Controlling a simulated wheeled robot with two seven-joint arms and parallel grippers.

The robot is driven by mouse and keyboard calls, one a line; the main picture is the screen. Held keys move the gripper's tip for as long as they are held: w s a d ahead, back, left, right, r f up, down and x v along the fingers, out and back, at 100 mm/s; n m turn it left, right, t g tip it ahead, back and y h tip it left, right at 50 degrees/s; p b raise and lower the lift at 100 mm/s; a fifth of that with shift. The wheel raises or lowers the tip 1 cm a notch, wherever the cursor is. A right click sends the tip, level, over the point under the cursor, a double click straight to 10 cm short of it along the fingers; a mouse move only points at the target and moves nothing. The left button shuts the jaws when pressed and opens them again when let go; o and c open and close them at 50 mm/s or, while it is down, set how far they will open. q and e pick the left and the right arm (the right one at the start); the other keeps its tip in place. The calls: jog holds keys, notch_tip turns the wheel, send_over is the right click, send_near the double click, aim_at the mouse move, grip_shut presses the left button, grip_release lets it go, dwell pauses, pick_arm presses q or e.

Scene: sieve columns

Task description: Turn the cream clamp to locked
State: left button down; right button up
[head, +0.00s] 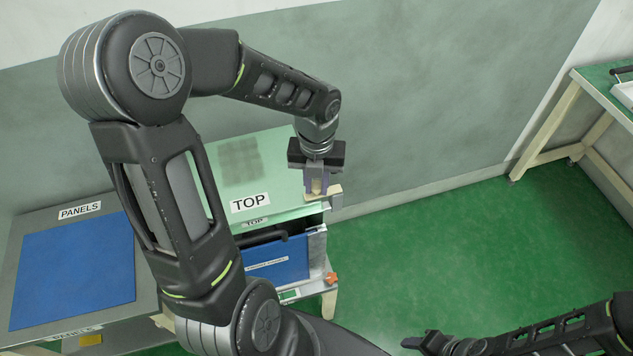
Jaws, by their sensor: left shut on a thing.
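The cream clamp (334,190) sits at the right edge of the pale green top plate (270,150) of the sieve column, beside the TOP label. My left gripper (317,187) points down over the clamp and is shut on it. The fingers hide part of the clamp, so its exact angle is hard to tell. My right gripper (424,343) is low in the view, well away from the column, and its jaws are too dark and small to read.
Below the top plate a blue panel (280,262) shows in the column, with an orange knob (332,279) at lower right. A PANELS table (150,275) with a blue sheet (75,270) stands left. Green floor is clear to the right; another bench (560,125) stands far right.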

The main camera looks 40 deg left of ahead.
aim_at(316, 184)
pick_arm(q)
jog(key=c, duration=1.2)
grip_release()
jog(key=shift+c, duration=0.2)
jog(key=shift+r, duration=0.1)
notch_tip(316, 184, up, 8)
jog(key=shift+f, duration=0.2)
